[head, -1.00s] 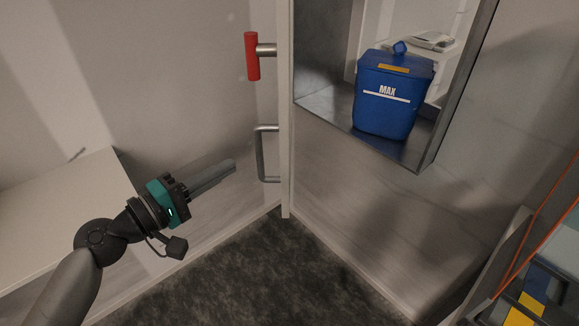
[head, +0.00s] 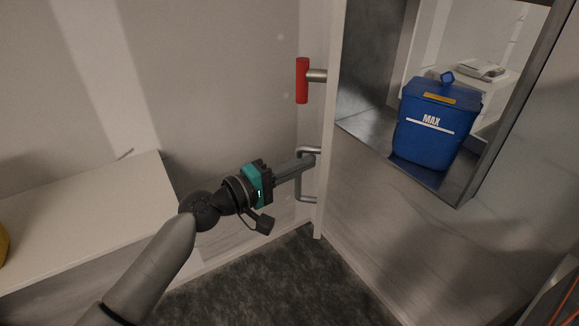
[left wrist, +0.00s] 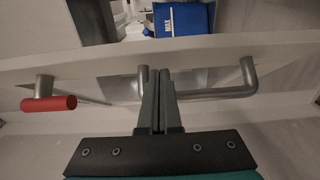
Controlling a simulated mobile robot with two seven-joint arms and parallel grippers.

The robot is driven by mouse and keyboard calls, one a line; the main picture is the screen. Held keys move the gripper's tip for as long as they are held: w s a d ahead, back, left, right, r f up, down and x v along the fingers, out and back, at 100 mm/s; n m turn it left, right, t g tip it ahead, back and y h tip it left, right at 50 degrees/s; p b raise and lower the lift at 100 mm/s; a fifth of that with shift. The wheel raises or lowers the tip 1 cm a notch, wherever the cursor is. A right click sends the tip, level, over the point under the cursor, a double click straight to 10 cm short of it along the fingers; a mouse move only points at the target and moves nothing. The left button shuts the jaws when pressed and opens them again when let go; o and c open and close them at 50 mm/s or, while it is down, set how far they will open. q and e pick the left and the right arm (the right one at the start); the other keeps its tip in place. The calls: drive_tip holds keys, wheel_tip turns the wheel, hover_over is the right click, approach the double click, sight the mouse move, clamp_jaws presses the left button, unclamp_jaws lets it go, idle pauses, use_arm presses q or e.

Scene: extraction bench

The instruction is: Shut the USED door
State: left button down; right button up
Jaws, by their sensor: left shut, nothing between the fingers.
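A pale door (head: 329,125) stands open, seen nearly edge-on in the head view; no USED label is readable. It carries a metal D-shaped handle (head: 299,182) and, above that, a red T-shaped handle (head: 302,80). My left gripper (head: 312,160) is shut and empty, its fingertips at the upper part of the D-shaped handle. In the left wrist view the fingers (left wrist: 158,75) overlap the D-shaped handle (left wrist: 215,94) near one end, close to the door (left wrist: 215,46); contact cannot be told. The red handle (left wrist: 48,104) is at left. My right gripper is not in view.
Right of the door, a recess holds a blue bin (head: 434,140) marked MAX. A white bench (head: 85,215) stands at left, below my left arm. Dark floor (head: 275,285) is clear below the door. An orange-edged item shows at the lower right corner.

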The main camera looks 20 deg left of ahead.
use_arm(q)
drive_tip(key=shift+w+d, duration=0.2)
drive_tip(key=shift+d, duration=0.1)
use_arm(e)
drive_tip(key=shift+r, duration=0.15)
